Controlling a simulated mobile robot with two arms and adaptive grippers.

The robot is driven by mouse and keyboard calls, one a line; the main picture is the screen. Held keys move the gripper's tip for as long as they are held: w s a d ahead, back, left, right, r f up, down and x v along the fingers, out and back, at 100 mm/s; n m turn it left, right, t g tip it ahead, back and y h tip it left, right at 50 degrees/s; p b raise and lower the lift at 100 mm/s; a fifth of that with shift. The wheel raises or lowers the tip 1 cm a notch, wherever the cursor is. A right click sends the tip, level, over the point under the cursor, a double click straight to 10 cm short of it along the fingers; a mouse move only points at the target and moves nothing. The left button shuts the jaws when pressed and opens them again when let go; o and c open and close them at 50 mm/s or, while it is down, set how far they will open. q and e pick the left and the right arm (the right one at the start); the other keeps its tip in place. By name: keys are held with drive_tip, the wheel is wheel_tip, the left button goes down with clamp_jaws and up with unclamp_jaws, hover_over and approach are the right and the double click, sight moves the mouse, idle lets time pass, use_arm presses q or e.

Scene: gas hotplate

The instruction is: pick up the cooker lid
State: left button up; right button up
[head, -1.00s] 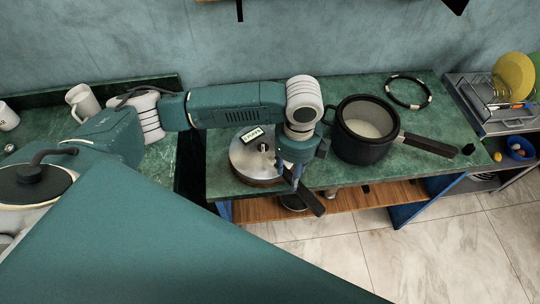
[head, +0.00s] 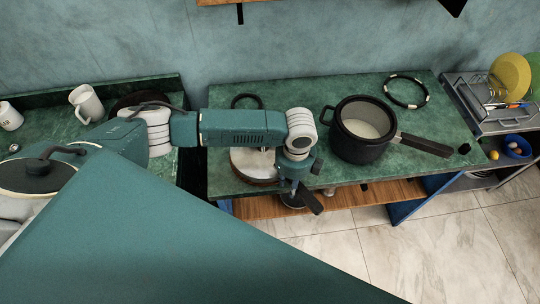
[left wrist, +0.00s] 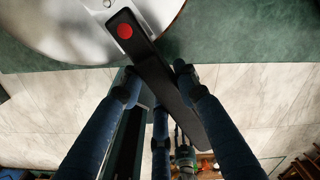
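The cooker lid (head: 250,167) is a round silver disc lying at the front left of the green counter, partly covered by my arm. Its long black handle (head: 311,203) reaches out over the counter's front edge. In the left wrist view the lid (left wrist: 85,25) fills the upper left, and its handle (left wrist: 165,80), with a red dot, runs down between the fingers. My left gripper (head: 293,188) is over the handle. In the left wrist view its fingers (left wrist: 158,72) are spread, with one on each side of the handle; contact cannot be told. My right gripper is not in view.
A black pot (head: 362,150) with a long handle stands right of the lid. A black ring with light segments (head: 426,101) lies behind it. A dish rack (head: 477,101) is at the far right. White mugs (head: 86,103) stand on the left counter. A wooden shelf (head: 350,196) lies below.

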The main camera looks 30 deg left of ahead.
use_arm(q)
clamp_jaws()
drive_tip(key=shift+r, duration=0.15)
